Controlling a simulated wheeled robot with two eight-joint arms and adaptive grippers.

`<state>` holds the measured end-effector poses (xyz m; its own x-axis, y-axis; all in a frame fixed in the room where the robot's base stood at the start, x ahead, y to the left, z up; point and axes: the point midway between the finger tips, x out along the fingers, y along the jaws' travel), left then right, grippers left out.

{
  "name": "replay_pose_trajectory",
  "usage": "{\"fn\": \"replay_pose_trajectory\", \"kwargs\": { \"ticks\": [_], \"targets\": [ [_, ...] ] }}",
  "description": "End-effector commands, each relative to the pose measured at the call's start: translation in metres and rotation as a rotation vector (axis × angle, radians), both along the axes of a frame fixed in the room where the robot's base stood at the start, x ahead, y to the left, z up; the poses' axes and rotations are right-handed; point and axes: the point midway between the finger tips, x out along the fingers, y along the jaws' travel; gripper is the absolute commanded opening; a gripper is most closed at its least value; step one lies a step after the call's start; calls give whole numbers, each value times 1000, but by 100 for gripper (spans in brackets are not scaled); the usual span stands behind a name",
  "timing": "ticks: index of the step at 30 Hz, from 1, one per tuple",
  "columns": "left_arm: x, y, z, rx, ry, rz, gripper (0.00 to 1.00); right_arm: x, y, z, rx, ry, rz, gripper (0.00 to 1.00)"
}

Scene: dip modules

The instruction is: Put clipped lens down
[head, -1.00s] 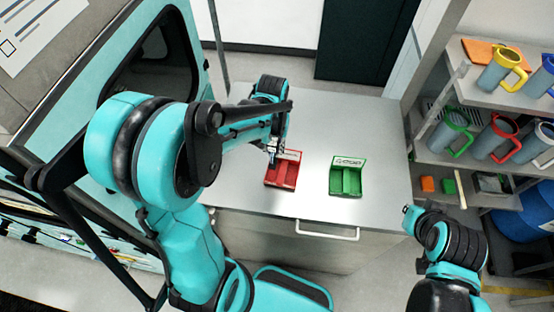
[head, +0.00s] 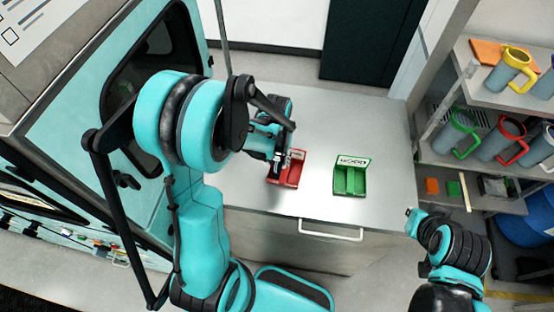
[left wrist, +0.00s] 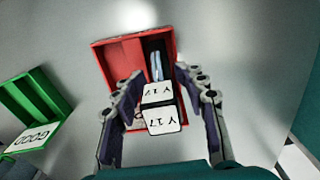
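The clipped lens, a module with white "Y 17" labels (left wrist: 160,119), stands between the fingers of my left gripper (left wrist: 160,88) in the left wrist view. It is over or in the right-hand compartment of the red box (left wrist: 112,62); the exact contact is hidden. Gaps show between the labels and both fingers, so the gripper looks open around it. In the head view my left gripper (head: 280,160) is at the red box (head: 291,177). My right gripper (head: 411,214) is off the table's right front corner, its fingers too small to judge.
A green box (head: 350,181) marked "GOOD" stands on the grey table (head: 350,115) right of the red box; it also shows in the left wrist view (left wrist: 45,95). A teal machine (head: 70,130) stands at left. A shelf with mugs (head: 457,135) is at right. The back table is clear.

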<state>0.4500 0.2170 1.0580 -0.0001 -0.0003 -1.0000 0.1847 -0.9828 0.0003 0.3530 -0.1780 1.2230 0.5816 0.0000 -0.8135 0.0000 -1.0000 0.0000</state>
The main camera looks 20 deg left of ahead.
Motion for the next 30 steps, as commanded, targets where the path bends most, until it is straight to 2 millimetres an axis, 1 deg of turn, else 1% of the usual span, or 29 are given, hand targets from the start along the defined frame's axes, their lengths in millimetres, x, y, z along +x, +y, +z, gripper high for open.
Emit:
{"fn": "replay_pose_trajectory", "kwargs": {
  "ticks": [8,11,14,21,24,27,30],
  "targets": [
    [0,0,1,0,0,0,44,0,0,1,0,0,0,0],
    [0,0,7,0,0,0,44,0,0,3,0,0,0,0],
    [0,0,23,0,0,0,44,0,0,6,0,0,0,0],
    [0,0,77,0,0,0,44,0,0,15,0,0,0,0],
    [0,0,96,0,0,0,44,0,0,18,0,0,0,0],
    [0,0,110,0,0,0,44,0,0,19,0,0,0,0],
    [0,0,119,0,-1,0,44,0,0,20,0,0,0,0]
  ]
}}
